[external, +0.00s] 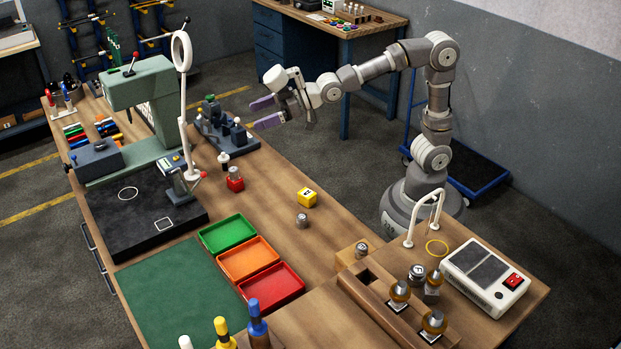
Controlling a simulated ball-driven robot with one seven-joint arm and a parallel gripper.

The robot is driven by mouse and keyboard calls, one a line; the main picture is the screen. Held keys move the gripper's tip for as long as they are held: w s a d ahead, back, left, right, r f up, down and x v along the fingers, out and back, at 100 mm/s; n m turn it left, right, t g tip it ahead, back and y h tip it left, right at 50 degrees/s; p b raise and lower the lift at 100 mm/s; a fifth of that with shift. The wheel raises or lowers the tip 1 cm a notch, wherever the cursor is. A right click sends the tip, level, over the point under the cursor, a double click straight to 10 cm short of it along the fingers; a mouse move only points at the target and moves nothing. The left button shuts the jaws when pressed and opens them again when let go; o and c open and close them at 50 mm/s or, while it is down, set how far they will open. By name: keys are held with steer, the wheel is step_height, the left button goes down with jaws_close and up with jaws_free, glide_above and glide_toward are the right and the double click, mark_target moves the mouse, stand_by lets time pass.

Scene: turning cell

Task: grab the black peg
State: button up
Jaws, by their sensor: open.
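My gripper (265,111) has purple fingertips. It is open and empty, reaching left in the air near the far right edge of the bench. A dark fixture with several small dark upright parts (214,122) stands on the bench left of the fingertips. A small dark piece with a pale top (223,163) stands in front of that fixture, just behind a red block (235,182). I cannot tell for certain which of these small dark parts is the black peg.
A green press (142,88) and a white-armed magnifier (184,110) stand left of the fixture. A yellow block (307,197), a grey weight (302,221) and green, orange and red trays (228,233) are nearer. The wooden bench between the red and yellow blocks is clear.

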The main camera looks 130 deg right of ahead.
steer(key=s+a+r+n+t+y, duration=0.1)
steer(key=s+a+r+n+y, duration=0.1)
steer(key=a+r, duration=0.7)
steer(key=s+a+r+n+t+y, duration=0.1)
steer(key=s+a+r+y, duration=0.1)
steer(key=a+r, duration=0.8)
step_height(320, 180, up, 2)
steer(key=shift+s+r+n+y, duration=0.1)
steer(key=shift+s+n+y, duration=0.25)
steer(key=shift+s, duration=0.4)
steer(key=shift+n+y, duration=0.55)
steer(key=shift+y, duration=0.1)
steer(key=s+a+r, duration=0.4)
steer(key=c, duration=0.4)
steer(key=shift+c, duration=0.2)
